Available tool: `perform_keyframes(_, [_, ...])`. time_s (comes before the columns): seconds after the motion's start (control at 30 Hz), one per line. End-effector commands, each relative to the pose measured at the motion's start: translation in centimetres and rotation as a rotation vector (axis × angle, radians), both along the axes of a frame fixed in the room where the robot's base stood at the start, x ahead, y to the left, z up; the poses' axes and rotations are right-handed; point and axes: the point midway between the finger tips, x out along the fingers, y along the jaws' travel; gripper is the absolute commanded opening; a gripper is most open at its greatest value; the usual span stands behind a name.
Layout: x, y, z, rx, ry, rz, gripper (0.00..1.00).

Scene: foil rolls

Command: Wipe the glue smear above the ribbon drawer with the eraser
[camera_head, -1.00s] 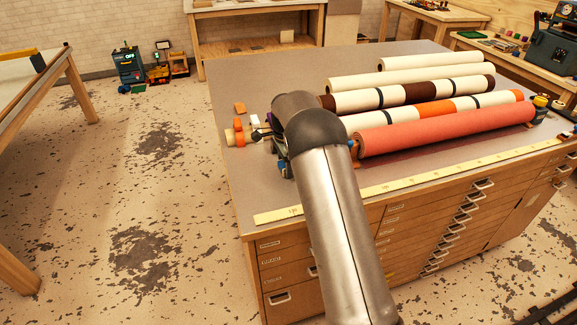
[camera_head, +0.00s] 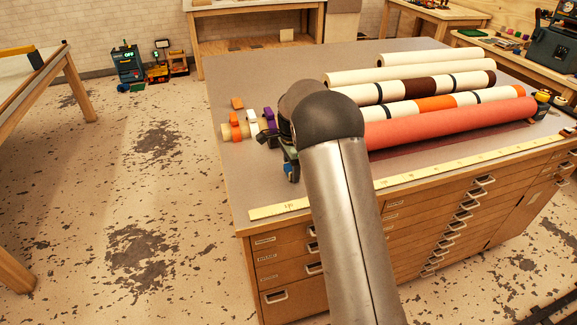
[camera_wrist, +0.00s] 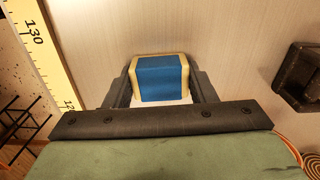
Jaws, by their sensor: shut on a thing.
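The eraser, a block with a blue sleeve and cream ends (camera_wrist: 162,78), is between the two dark fingers of my gripper (camera_wrist: 163,92) in the wrist view. My gripper is shut on it, over the grey tabletop. In the head view my gripper (camera_head: 290,166) is partly hidden behind my arm, near the left front of the table. The cabinet's left column of drawers (camera_head: 285,268) has small labels too small to read, so I cannot tell which is the ribbon drawer. I see no clear glue smear.
A yellow ruler strip (camera_head: 440,168) runs along the table's front edge and shows at left in the wrist view (camera_wrist: 35,45). Several rolls (camera_head: 450,122) lie to the right. Orange, white and purple bands (camera_head: 252,124) lie left of my gripper. A dark object (camera_wrist: 300,78) stands at right.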

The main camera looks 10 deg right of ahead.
Motion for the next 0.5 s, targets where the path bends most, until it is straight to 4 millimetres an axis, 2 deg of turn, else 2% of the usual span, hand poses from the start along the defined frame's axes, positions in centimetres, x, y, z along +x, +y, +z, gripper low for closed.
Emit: perform_keyframes(0.5, [-4.8,-0.8,-0.2,0.001,0.001,-0.007,0.29])
